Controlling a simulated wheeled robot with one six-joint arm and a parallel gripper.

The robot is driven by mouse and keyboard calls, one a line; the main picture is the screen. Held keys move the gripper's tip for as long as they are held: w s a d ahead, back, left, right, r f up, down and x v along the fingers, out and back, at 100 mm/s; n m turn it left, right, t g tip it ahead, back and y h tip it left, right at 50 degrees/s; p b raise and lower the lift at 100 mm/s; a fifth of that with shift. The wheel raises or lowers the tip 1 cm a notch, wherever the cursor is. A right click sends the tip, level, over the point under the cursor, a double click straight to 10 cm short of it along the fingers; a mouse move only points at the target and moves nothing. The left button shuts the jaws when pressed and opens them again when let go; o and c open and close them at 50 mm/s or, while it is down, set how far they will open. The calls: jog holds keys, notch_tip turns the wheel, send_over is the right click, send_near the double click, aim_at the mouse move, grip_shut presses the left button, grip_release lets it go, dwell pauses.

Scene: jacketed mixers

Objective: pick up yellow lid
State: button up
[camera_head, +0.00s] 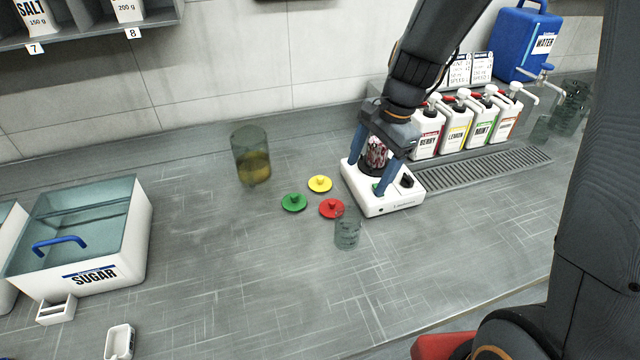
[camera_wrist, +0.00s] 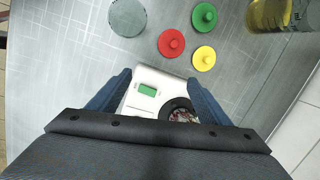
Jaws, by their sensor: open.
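The yellow lid (camera_head: 319,184) lies flat on the grey counter, knob up, left of the white mixer base. It also shows in the wrist view (camera_wrist: 204,58), beyond the fingertips. My gripper (camera_head: 372,160) is above the white mixer (camera_head: 385,203), its two blue fingers apart on either side of the small patterned red-and-white thing (camera_head: 377,153) on the mixer. In the wrist view the gripper (camera_wrist: 160,92) has its fingers wide apart. I cannot tell whether they touch anything. The green lid (camera_head: 294,202) and red lid (camera_head: 332,208) lie close to the yellow lid.
A glass of yellowish liquid (camera_head: 251,158) stands behind and left of the lids. An empty clear beaker (camera_head: 347,230) stands just in front of the red lid. Pump bottles (camera_head: 455,128) and a drip grate (camera_head: 480,171) are at right. The sugar bin (camera_head: 95,240) is far left.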

aim_at(325, 183)
jog(key=shift+w+a+f+m+y+p, duration=0.2)
jog(key=shift+w+a+f+m+y, duration=0.15)
jog(key=shift+w+a+f+m, duration=1.15)
jog(key=shift+w+a+f+m+y+p, duration=0.15)
jog(key=shift+w+a+f+m+y, duration=0.25)
jog(key=shift+w+a+f+m, duration=1.1)
jog(key=shift+w+a+f+m+y+p, duration=0.3)
jog(key=shift+w+a+f+m, duration=0.7)
jog(key=shift+w+a+f, duration=0.95)
jog(key=shift+s+d+f, duration=0.15)
jog(key=shift+s+d, duration=0.1)
jog(key=shift+d, duration=0.05)
jog(key=shift+c, duration=0.5)
jog(key=c, duration=1)
